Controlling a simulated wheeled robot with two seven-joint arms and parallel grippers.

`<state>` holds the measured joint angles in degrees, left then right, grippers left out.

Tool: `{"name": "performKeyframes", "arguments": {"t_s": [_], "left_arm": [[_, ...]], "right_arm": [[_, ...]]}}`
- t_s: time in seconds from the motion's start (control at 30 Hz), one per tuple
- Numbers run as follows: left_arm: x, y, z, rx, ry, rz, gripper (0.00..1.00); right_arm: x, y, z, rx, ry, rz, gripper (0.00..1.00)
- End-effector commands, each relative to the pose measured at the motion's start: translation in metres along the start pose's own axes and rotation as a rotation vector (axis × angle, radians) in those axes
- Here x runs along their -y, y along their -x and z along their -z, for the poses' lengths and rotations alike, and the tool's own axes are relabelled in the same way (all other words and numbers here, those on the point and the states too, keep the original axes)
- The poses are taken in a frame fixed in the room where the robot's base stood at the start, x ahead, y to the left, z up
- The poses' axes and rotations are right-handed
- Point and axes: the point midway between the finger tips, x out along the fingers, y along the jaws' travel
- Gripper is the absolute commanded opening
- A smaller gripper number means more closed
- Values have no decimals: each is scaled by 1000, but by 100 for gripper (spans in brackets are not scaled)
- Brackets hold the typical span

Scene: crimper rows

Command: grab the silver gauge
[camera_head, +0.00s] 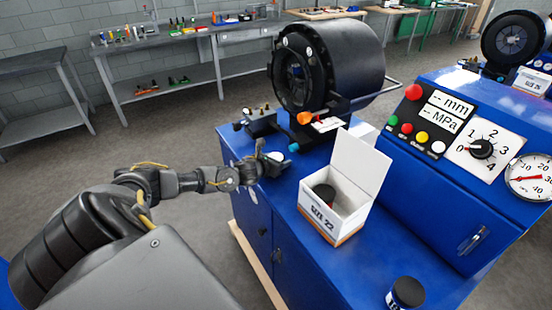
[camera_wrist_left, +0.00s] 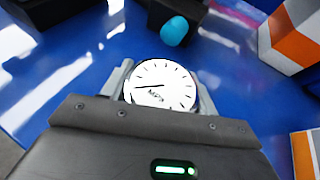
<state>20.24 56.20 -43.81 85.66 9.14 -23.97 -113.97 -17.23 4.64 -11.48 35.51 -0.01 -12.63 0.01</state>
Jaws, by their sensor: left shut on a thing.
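The gauge (camera_wrist_left: 160,84) has a round white face with black marks and a dark needle. In the left wrist view it sits between the two fingers of my left gripper, which is shut on it. In the head view my left gripper (camera_head: 272,162) is over the blue bench top, left of the open white box. The gauge cannot be made out clearly there. Whether it touches the bench is unclear. My right gripper is not in view.
The open white box (camera_head: 325,221) holds a dark round item. A cyan knob (camera_wrist_left: 174,31) lies just beyond the gauge. A black crimper (camera_head: 327,66) stands behind. A blue control console (camera_head: 445,210) with a fixed dial (camera_head: 531,177) is at right. A black-capped jar (camera_head: 407,292) stands in front.

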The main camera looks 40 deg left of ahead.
Motion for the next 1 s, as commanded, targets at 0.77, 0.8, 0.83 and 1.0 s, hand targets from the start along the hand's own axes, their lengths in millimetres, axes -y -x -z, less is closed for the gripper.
{"name": "performKeyframes", "arguments": {"t_s": [0.77, 0.8, 0.83, 1.0], "left_arm": [[-7, 104, -59, -4, -11, 0, 31], [-8, 114, -60, -4, -11, 0, 31], [-9, 121, -60, -3, -10, -1, 31], [-10, 151, -63, -2, -7, 0, 31]], "right_arm": [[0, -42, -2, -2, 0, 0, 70], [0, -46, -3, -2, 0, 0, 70], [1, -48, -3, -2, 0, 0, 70], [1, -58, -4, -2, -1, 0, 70]]}}
